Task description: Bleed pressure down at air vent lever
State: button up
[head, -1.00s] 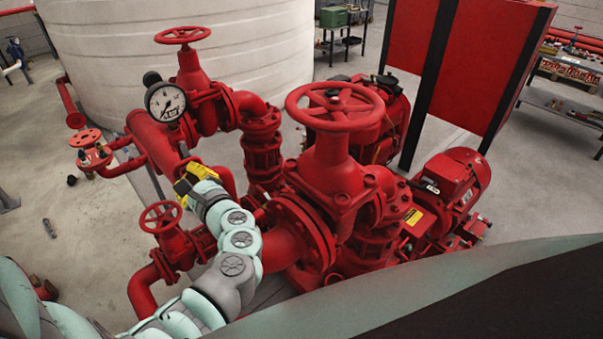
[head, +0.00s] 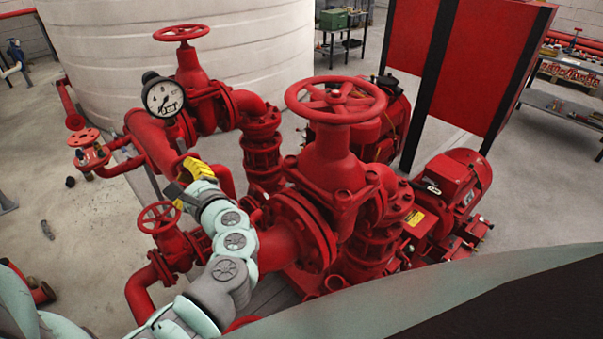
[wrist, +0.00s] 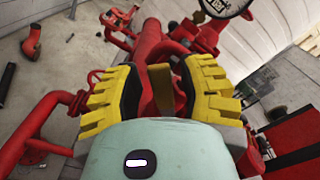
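My gripper (head: 181,176) has yellow fingers with dark inner pads and is over the red pipework, beside the thick slanted red pipe (head: 147,140). In the wrist view my gripper (wrist: 160,88) has its fingers apart, with red pipework visible in the gap. I cannot see it gripping anything.
A small red handwheel (head: 160,217) is just below left of my gripper. A flanged branch (head: 84,140) is at the left. A large handwheel valve (head: 335,100) stands to the right. A white tank (head: 110,60) is behind. Open floor lies at the left.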

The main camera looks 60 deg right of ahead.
jog(key=shift+o, duration=0.6)
jog(key=shift+s, duration=0.25)
jog(key=v, duration=1.1)
jog(key=shift+s, duration=0.3)
jog(key=shift+a, duration=0.15)
